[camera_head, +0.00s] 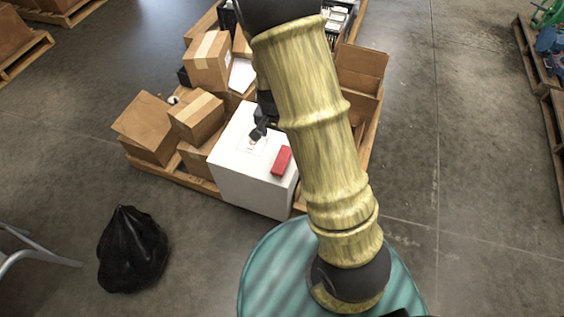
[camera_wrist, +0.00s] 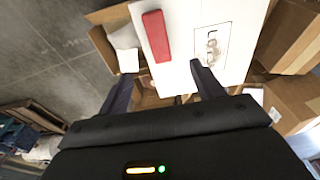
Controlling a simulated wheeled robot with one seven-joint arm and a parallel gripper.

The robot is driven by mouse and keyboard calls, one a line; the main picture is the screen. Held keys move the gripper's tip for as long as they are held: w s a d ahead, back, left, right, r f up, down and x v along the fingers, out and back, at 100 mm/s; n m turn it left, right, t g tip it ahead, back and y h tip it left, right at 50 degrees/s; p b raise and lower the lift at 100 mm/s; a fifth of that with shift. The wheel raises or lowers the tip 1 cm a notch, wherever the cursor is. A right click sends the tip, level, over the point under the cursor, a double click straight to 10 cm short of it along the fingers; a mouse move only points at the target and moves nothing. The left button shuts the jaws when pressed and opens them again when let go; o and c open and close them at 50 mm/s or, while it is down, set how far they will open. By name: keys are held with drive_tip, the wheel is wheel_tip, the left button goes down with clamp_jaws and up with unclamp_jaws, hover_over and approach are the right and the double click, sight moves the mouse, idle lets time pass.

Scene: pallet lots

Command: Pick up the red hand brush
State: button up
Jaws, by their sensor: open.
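The red hand brush (camera_head: 281,160) lies on top of a white box (camera_head: 236,185), near its right side and beside my arm. Only a plain red block shape shows, and I cannot make out bristles. In the wrist view the red hand brush (camera_wrist: 156,36) lies ahead of the fingertips, toward the left finger. My gripper (camera_wrist: 162,78) is open, with nothing between its fingers. In the head view my gripper (camera_head: 260,131) is partly hidden by my arm, over the box's far part. A framed marking with a small light item (camera_wrist: 211,45) sits beside the brush.
Several cardboard boxes (camera_head: 197,118) are stacked left of and behind the white box on a wooden pallet (camera_head: 172,176). An open carton (camera_head: 361,70) stands behind right. A black bag (camera_head: 133,250) sits on the floor at left. The floor at right (camera_head: 470,190) is clear.

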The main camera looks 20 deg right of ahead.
drive_tip(key=b, duration=0.3)
approach(282, 159)
drive_tip(key=f, duration=0.5)
drive_tip(key=shift+w, duration=0.25)
drive_tip(key=f, duration=0.1)
drive_tip(key=f+b, duration=0.1)
drive_tip(key=f, duration=0.1)
drive_tip(key=f+b, duration=0.1)
drive_tip(key=f, duration=0.1)
drive_tip(key=shift+w+d+f, duration=0.1)
drive_tip(key=shift+w+d, duration=0.15)
drive_tip(key=shift+d, duration=0.15)
drive_tip(key=c, duration=1.1)
